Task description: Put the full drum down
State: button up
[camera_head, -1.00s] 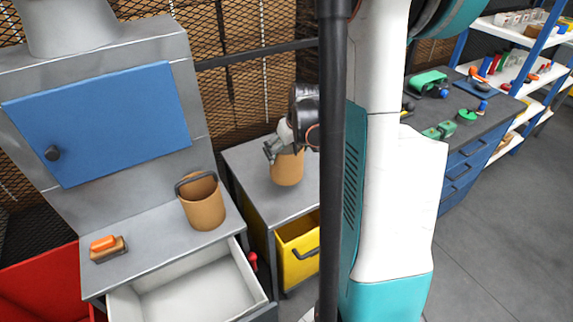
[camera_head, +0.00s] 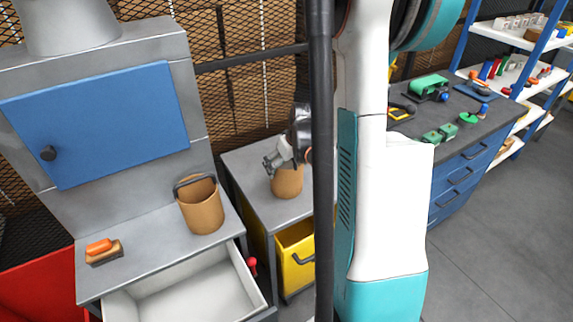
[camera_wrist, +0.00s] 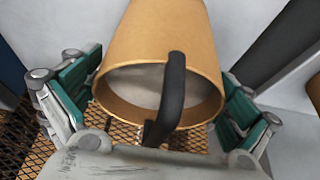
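A tan drum (camera_head: 287,181) with a dark handle is at my gripper (camera_head: 273,163), over the grey top of the cabinet (camera_head: 245,165) with the yellow drawer. My dark column hides part of the cabinet's right side.
A second tan drum (camera_head: 202,207) stands on the left grey bench (camera_head: 150,255), above an open white drawer (camera_head: 190,295). A brush with an orange handle (camera_head: 101,249) lies on that bench. A yellow drawer (camera_head: 297,262) sticks out of the cabinet's front. A blue door (camera_head: 95,125) rises behind the bench.

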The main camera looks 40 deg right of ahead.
dwell(0.3)
jog(key=p+v, duration=0.4)
jog(key=v, duration=0.8)
jog(key=shift+s+r, duration=0.1)
